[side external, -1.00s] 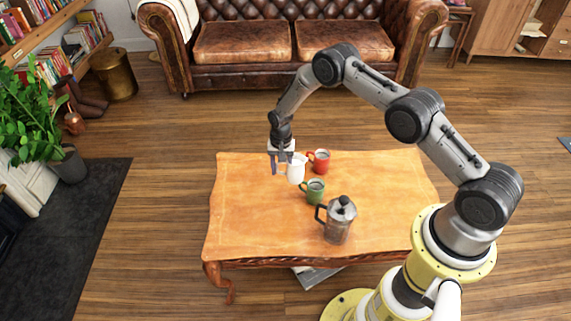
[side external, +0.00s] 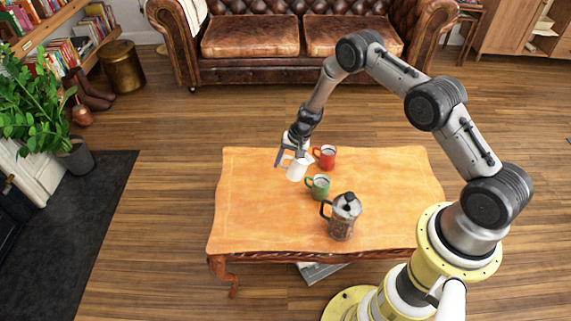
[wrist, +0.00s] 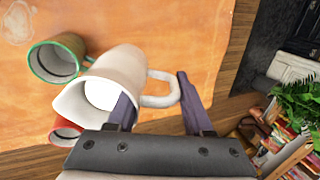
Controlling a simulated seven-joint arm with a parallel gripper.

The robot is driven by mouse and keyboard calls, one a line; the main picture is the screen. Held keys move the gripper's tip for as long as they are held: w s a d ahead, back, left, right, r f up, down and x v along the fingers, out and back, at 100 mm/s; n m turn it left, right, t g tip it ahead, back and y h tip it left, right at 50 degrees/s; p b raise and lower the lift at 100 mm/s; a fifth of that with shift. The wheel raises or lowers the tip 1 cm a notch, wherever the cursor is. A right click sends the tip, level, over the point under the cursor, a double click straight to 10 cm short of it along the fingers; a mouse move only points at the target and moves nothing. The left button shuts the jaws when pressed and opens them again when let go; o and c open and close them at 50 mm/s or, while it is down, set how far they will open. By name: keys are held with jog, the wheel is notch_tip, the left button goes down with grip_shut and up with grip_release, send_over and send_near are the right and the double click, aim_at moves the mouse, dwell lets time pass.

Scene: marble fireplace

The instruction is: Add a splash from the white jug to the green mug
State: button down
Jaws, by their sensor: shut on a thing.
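The white jug (side external: 297,170) is held by its handle in my gripper (side external: 284,161), over the far part of the table. It leans slightly, with its spout toward the green mug (side external: 319,188). In the wrist view the fingers (wrist: 158,104) are on either side of the jug's handle, and white shows inside the jug (wrist: 125,68). The green mug stands upright just right of and nearer than the jug, and also shows in the wrist view (wrist: 37,66). No stream shows between them. The mug's contents are unclear.
A red mug (side external: 325,157) stands close behind the green mug. A glass and metal coffee press (side external: 342,217) stands in front of the green mug. The left part of the wooden table (side external: 245,210) is bare. A leather sofa (side external: 250,35) is behind.

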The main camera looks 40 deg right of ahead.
jog(key=shift+r+t+y, duration=0.3)
jog(key=shift+r+t, duration=0.05)
jog(key=shift+t, duration=0.05)
jog(key=shift+s+d+f+t+y, duration=0.1)
jog(key=shift+d+f+t+y, duration=0.1)
jog(key=shift+f, duration=0.3)
jog(key=shift+s+d+f+t+y, duration=0.1)
jog(key=shift+f+t+y, duration=0.1)
jog(key=shift+f, duration=0.3)
jog(key=shift+w+a+r+t, duration=0.1)
jog(key=shift+r+t, duration=0.15)
jog(key=shift+t, duration=0.05)
jog(key=shift+s+d+f+t+y, duration=0.15)
jog(key=shift+f+y, duration=0.1)
jog(key=shift+f, duration=0.15)
jog(key=shift+s+d+f+t+y, duration=0.1)
jog(key=shift+s+f+t+y, duration=0.05)
jog(key=shift+f+y, duration=0.15)
jog(key=shift+s+d+r+t+y, duration=0.25)
jog(key=shift+r+t+y, duration=0.2)
jog(key=shift+t+y, duration=0.25)
dwell(2.4)
